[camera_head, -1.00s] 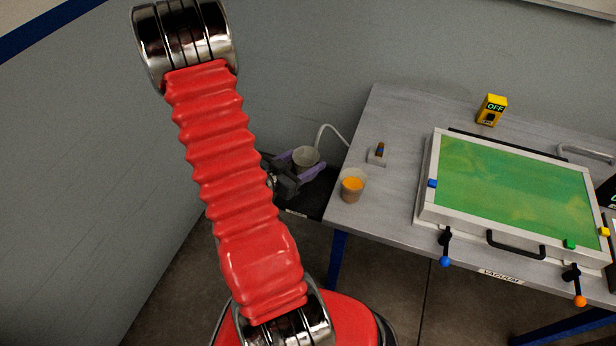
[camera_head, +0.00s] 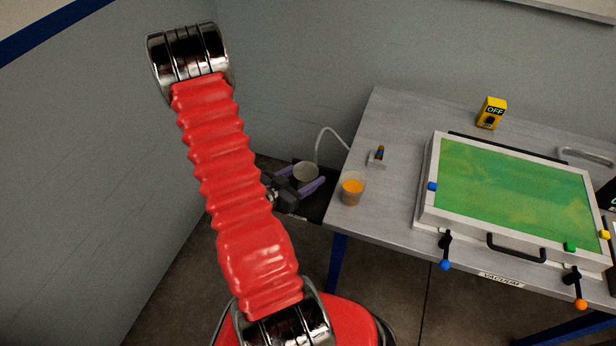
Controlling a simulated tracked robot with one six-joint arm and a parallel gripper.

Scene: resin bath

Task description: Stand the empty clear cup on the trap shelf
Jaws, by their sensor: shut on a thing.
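The empty clear cup (camera_head: 306,174) is upright between the purple fingers of my gripper (camera_head: 303,181), which is shut on it. The gripper and cup are over the dark trap shelf (camera_head: 318,208), low at the left end of the grey table. I cannot tell whether the cup's base touches the shelf, because the fingers and gripper hide its lower part.
A cup of orange liquid (camera_head: 352,188) stands on the table's left edge, close to my gripper. A pale hose (camera_head: 326,133) curves down behind the cup. A small holder (camera_head: 377,157), a yellow OFF box (camera_head: 491,113) and a green-topped framed bath (camera_head: 515,190) are on the table.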

